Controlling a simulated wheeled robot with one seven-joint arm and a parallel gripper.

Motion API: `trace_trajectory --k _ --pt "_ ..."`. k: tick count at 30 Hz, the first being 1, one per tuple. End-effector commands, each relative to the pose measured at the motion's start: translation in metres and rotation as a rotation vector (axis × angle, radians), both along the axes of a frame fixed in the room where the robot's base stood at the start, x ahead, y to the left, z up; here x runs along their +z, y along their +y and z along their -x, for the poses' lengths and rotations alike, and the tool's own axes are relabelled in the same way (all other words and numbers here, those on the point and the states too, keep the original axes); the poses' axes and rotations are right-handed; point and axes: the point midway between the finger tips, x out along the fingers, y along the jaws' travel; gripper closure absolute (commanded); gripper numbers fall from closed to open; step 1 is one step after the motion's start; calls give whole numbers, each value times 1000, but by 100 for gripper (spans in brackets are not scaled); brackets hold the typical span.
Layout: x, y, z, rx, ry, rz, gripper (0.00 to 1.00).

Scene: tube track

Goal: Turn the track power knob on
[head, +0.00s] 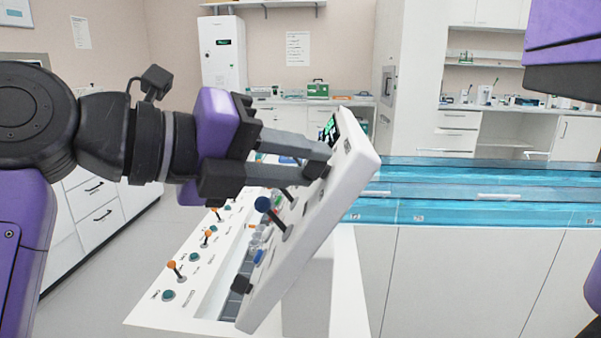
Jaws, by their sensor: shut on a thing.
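A white tilted control panel (318,240) stands in the middle of the head view, its face turned left toward my arm. My gripper (322,161) reaches in from the left, its two dark grey fingers level and their tips at the upper part of the panel face, below a small green-lit screen (330,130). The fingers are shut on a small control there, apparently the track power knob. The knob itself is hidden by the fingers, so its turn position cannot be seen. A dark blue ball-topped lever (263,204) sits below the fingers.
Orange-topped levers (173,265) and green buttons (168,295) line a white console at lower left. Blue transparent track (460,190) runs right behind the panel. White cabinets and a counter with a green box (317,90) stand at the back.

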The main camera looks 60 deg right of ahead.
Motion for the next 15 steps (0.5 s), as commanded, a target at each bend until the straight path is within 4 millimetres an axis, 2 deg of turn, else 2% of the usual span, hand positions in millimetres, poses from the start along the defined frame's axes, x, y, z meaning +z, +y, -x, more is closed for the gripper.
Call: trace_trajectory --k 12,13,15 --pt "0 0 0 -3 -3 7 100" --pt "0 0 0 -3 -3 7 70" --pt "0 0 0 -3 -3 7 56"
